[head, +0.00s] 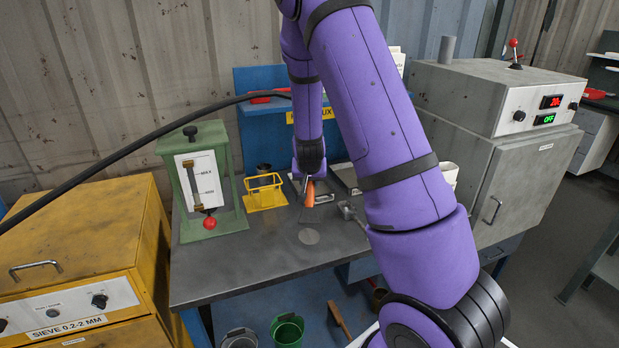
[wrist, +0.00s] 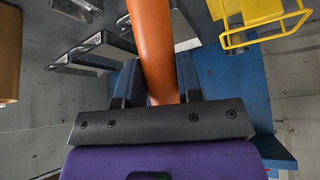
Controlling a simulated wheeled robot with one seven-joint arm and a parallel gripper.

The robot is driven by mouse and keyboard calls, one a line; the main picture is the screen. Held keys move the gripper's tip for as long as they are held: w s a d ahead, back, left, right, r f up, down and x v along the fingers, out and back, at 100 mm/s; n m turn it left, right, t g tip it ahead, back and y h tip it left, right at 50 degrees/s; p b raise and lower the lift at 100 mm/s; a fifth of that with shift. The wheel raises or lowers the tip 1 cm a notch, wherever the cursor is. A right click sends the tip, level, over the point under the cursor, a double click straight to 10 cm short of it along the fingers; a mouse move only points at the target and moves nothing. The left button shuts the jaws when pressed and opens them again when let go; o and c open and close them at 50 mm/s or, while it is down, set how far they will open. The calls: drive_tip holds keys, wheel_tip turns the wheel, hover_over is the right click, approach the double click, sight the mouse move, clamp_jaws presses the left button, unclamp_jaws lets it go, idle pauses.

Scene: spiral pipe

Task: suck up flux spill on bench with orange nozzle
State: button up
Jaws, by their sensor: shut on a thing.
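My gripper (head: 309,182) is shut on the orange nozzle (head: 309,196). In the wrist view the nozzle (wrist: 153,45) runs between the two fingers (wrist: 158,85). In the head view it points down over the dark bench (head: 235,262), behind my purple arm.
A green stand (head: 207,180) with a red knob and a yellow wire frame (head: 265,192) stand left of the nozzle. A grey furnace (head: 500,150) is right, a yellow sieve cabinet (head: 85,250) left. A green bucket (head: 287,330) sits below.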

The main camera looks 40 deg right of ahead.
drive_tip(key=shift+f, duration=0.6)
drive_tip(key=shift+w+a+f, duration=0.1)
drive_tip(key=shift+w+a, duration=0.15)
drive_tip(key=shift+w, duration=0.25)
drive_tip(key=shift+r, duration=5.05)
